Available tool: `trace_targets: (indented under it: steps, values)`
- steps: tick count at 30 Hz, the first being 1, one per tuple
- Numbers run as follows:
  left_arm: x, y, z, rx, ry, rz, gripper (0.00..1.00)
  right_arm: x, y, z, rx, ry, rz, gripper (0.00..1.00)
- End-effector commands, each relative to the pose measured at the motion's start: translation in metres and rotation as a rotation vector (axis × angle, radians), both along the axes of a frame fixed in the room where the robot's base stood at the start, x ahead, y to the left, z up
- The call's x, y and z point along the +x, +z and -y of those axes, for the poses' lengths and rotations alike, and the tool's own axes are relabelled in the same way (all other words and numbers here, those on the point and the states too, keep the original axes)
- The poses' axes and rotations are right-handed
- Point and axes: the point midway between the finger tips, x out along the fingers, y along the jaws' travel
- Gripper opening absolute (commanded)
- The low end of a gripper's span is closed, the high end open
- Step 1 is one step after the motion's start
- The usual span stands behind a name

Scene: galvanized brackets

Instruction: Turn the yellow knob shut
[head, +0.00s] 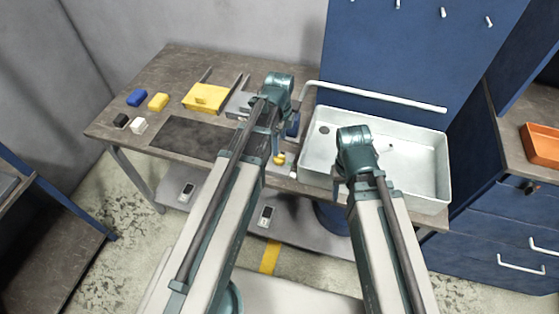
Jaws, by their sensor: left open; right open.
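A small yellow piece (279,159), which looks like the yellow knob, is at the front edge of the bench, just left of the white sink. It is tiny and partly crowded by my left arm, so I cannot tell which way it is turned. My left arm reaches up over the bench beside it, its teal joint standing above and behind the piece. My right arm reaches over the left part of the sink. The fingers of both grippers are hidden behind my arms.
The white sink (420,193) has a white pipe (375,94) along its back. A yellow box (207,97), a blue block (137,97), a yellow block (158,102), a black block (121,120) and a white block (138,126) are on the bench (110,133). An orange bin (541,146) is far right.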

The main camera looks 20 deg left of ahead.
Motion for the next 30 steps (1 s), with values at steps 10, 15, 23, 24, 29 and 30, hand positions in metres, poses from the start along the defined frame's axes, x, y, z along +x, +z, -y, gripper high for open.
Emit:
trace_targets:
  steps: [10,15,23,24,29,30]
  values:
    - [0.0,-0.057,0.0,0.0,0.0,0.0,0.81,0.0,-0.057,0.0,0.0,-0.001,0.0,0.5]
    - [0.0,-0.074,0.0,0.0,0.0,0.0,0.81,0.0,-0.074,0.0,0.0,-0.001,0.0,0.5]
    - [0.0,-0.078,0.0,0.0,0.0,0.0,0.81,0.0,-0.078,0.0,0.0,-0.001,0.0,0.5]
    - [0.0,-0.077,0.0,0.0,0.0,0.0,0.81,0.0,-0.077,0.0,0.0,-0.001,0.0,0.5]
    - [0.0,-0.077,0.0,0.0,0.0,0.0,0.7,0.0,-0.077,0.0,0.0,-0.001,0.0,0.5]
    - [0.0,-0.077,0.0,0.0,0.0,0.0,0.63,0.0,-0.077,0.0,0.0,-0.001,0.0,0.5]
